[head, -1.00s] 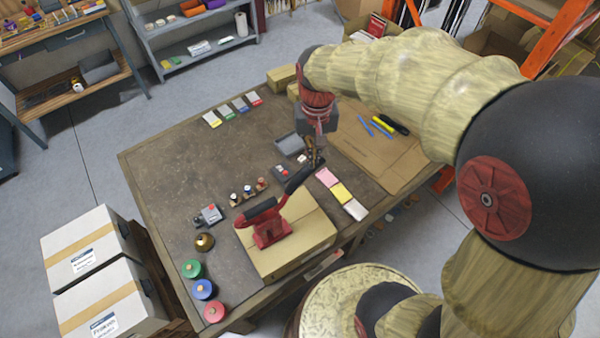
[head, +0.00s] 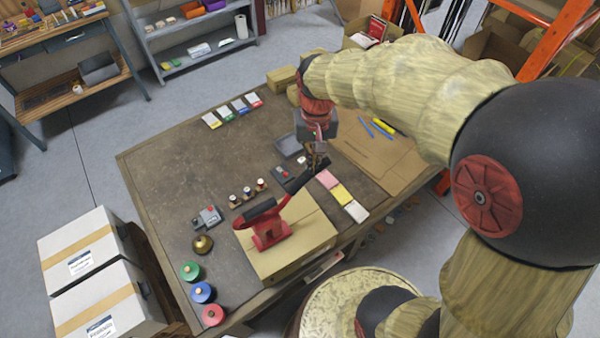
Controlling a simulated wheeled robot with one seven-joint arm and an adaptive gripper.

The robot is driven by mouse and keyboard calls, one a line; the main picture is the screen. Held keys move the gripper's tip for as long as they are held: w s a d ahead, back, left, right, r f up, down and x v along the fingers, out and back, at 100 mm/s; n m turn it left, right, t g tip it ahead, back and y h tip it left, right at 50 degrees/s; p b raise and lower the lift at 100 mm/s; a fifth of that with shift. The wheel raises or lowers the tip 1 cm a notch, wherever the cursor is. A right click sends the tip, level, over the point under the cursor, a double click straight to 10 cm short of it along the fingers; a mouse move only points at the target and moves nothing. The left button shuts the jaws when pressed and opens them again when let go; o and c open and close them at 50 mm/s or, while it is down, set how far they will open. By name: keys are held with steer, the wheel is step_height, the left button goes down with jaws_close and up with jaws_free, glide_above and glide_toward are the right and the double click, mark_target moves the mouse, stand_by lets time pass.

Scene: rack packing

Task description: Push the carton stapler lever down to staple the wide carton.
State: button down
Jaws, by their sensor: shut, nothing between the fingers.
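The red carton stapler (head: 268,232) stands on the wide tan carton (head: 302,248) at the table's front edge. My gripper (head: 318,166) is shut and empty, pointing down at the lever's far upper end. The fingertips overlap that end in the picture; I cannot tell whether they touch it. The wide carton's top looks closed under the stapler.
Coloured tape rolls (head: 202,291) and a brass bell (head: 202,244) stand left of the carton. Small bottles (head: 248,191) stand behind the stapler. Sticky-note pads (head: 341,193) and flat cardboard (head: 385,160) lie to the right. The table's left middle (head: 170,170) is clear.

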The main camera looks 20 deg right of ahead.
step_height(320, 180, up, 9)
steer(key=p, duration=0.6)
stand_by(0.7)
stand_by(0.7)
steer(key=s+f+n+t+b, duration=0.2)
steer(key=s+f+t+b, duration=0.3)
steer(key=s+f+b, duration=0.6)
steer(key=s+b, duration=0.3)
steer(key=b, duration=0.8)
steer(key=shift+f+t+b, duration=0.3)
steer(key=shift+f, duration=0.05)
